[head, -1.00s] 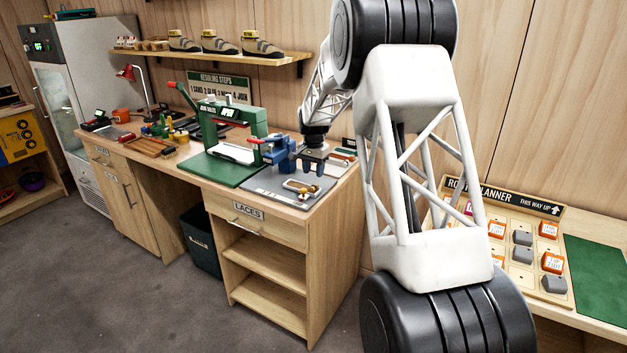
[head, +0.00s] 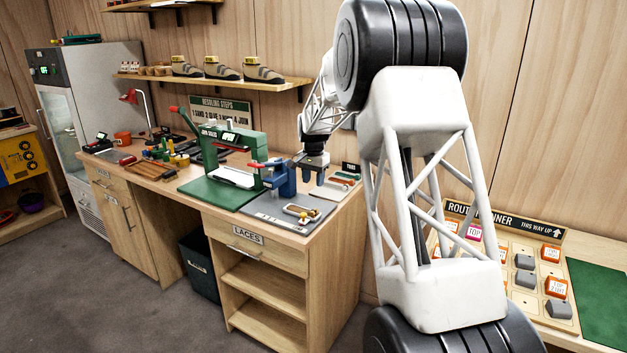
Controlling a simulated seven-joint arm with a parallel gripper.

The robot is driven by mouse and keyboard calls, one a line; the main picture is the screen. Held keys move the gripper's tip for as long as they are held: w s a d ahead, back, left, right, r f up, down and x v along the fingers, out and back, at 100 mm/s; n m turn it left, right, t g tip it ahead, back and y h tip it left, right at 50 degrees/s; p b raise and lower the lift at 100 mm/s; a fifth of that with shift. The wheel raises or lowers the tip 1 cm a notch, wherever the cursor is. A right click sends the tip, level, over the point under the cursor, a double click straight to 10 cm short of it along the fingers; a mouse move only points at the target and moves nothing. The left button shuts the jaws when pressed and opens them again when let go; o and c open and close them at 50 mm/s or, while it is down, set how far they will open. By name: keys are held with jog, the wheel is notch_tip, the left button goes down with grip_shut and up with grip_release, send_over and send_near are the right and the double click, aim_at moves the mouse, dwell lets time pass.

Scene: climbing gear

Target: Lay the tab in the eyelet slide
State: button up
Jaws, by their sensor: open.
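My gripper (head: 312,179) is open, fingers pointing down, above the back right of a grey mat (head: 262,217) on the workbench. It looks empty. A blue press with a red lever (head: 283,180) stands just left of it. A small pale, rounded piece with gold parts (head: 302,211) lies on the mat, in front of and below the fingers; it may be the eyelet slide, but it is too small to be sure. Small red and green strips (head: 341,181) lie on a pale surface to the right of my gripper. I cannot tell which piece is the tab.
A green press (head: 232,150) on a green base stands left of the mat. Tools (head: 172,152) crowd the bench farther left. A shelf of shoes (head: 205,78) hangs above. At right, a planner board (head: 520,262) holds several blocks beside a green mat (head: 602,300).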

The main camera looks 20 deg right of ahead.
dwell(0.3)
jog(key=s+a+r+n, duration=0.15)
jog(key=s+r, duration=0.35)
jog(key=s, duration=0.5)
jog(key=s+a+r+n+t, duration=0.15)
jog(key=s+r, duration=0.25)
jog(key=s, duration=0.6)
jog(key=s+a+r+n, duration=0.15)
jog(key=s+r, duration=0.35)
jog(key=s, duration=0.5)
jog(key=s+a+f+n, duration=0.1)
jog(key=s+f, duration=0.1)
jog(key=s, duration=0.9)
jog(key=s+a+f+n, duration=0.1)
jog(key=s+f+n, duration=0.1)
jog(key=s, duration=0.9)
jog(key=s+a+f+n+t, duration=0.1)
jog(key=s+f, duration=0.1)
jog(key=s, duration=0.9)
